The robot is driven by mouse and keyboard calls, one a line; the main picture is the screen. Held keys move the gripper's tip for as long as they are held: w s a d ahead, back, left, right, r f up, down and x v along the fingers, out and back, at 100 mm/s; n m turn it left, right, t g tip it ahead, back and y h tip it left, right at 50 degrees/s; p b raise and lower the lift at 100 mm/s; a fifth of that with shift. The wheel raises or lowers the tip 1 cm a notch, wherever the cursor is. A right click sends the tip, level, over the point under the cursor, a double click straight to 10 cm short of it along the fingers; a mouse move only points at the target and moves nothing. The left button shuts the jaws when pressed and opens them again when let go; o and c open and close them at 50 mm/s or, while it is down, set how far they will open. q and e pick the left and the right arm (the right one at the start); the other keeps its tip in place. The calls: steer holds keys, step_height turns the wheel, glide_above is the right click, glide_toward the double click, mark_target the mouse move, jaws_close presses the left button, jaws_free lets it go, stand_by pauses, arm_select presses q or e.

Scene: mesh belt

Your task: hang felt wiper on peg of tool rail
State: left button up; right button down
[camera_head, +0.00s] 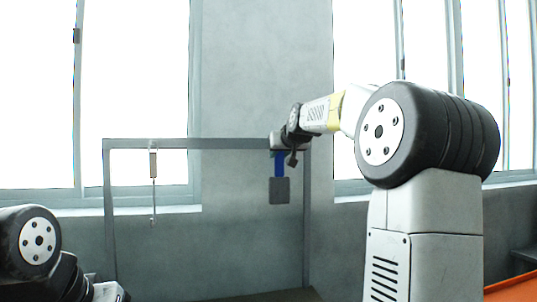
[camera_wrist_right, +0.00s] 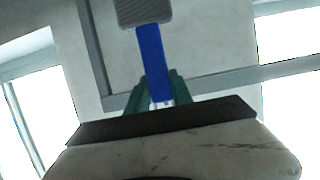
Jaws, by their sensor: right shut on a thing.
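The felt wiper has a blue handle (camera_head: 279,166) and a grey felt pad (camera_head: 279,190), and hangs pad down in the head view. My right gripper (camera_head: 279,152) is shut on the top of the handle, at the right end of the tool rail (camera_head: 225,143). In the right wrist view, the green fingers of my right gripper (camera_wrist_right: 158,88) close around the blue handle (camera_wrist_right: 152,55), with the pad (camera_wrist_right: 145,12) beyond. I cannot tell whether the wiper touches a peg; the gripper hides that spot. My left gripper is out of view; part of my left arm shows at lower left.
A thin tool with a light handle (camera_head: 153,163) hangs from the rail's left part. The rail between it and the wiper looks clear. Upright posts (camera_head: 110,215) carry the rail in front of a grey wall and bright windows. An orange surface (camera_head: 515,290) shows at lower right.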

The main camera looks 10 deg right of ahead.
steer(key=r+x, duration=0.1)
steer(key=x, duration=0.6)
steer(key=shift+w, duration=0.2)
stand_by(0.4)
stand_by(0.6)
steer(key=c, duration=1.1)
jaws_free()
steer(key=shift+o, duration=0.2)
